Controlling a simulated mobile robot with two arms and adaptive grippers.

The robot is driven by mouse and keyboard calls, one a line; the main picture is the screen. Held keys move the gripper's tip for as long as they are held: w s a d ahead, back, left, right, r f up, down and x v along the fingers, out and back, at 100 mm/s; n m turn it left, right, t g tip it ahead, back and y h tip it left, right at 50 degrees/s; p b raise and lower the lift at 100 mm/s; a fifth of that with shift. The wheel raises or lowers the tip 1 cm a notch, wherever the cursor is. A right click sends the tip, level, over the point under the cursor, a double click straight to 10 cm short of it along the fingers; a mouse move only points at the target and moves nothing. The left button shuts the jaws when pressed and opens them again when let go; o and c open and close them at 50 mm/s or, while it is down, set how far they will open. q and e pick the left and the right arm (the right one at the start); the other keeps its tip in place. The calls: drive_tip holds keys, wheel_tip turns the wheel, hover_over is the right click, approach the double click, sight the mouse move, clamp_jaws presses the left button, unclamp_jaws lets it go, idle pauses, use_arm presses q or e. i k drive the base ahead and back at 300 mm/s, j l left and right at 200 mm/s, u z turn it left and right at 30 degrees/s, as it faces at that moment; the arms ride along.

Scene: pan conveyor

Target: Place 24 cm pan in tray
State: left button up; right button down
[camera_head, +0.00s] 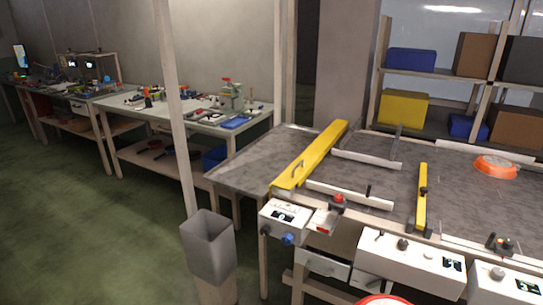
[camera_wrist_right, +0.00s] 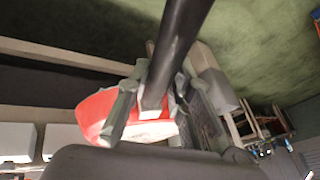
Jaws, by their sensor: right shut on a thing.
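A red pan (camera_wrist_right: 95,113) with a long dark handle (camera_wrist_right: 185,35) shows in the right wrist view. My right gripper (camera_wrist_right: 160,82) is shut on the handle, with a finger on each side of it. Much of this pan is hidden behind the gripper. Another pan, orange-red (camera_head: 495,167), lies on the conveyor table at the right. I cannot read the size of either pan. I cannot make out a tray for certain. My left gripper is not in view.
The grey conveyor table (camera_head: 240,172) carries yellow guards (camera_head: 312,155) and white rails. Control boxes (camera_head: 410,262) line its front edge. A grey bin (camera_head: 208,248) stands beside a post at the front left. Workbenches (camera_head: 225,128) line the wall. Green floor at left is free.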

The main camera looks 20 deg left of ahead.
sight(259, 166)
drive_tip(key=i+j+u, duration=0.3)
drive_tip(key=j+u, duration=0.15)
drive_tip(key=i+j+u, duration=0.45)
drive_tip(key=i+j+z, duration=0.2)
drive_tip(key=i+j, duration=0.35)
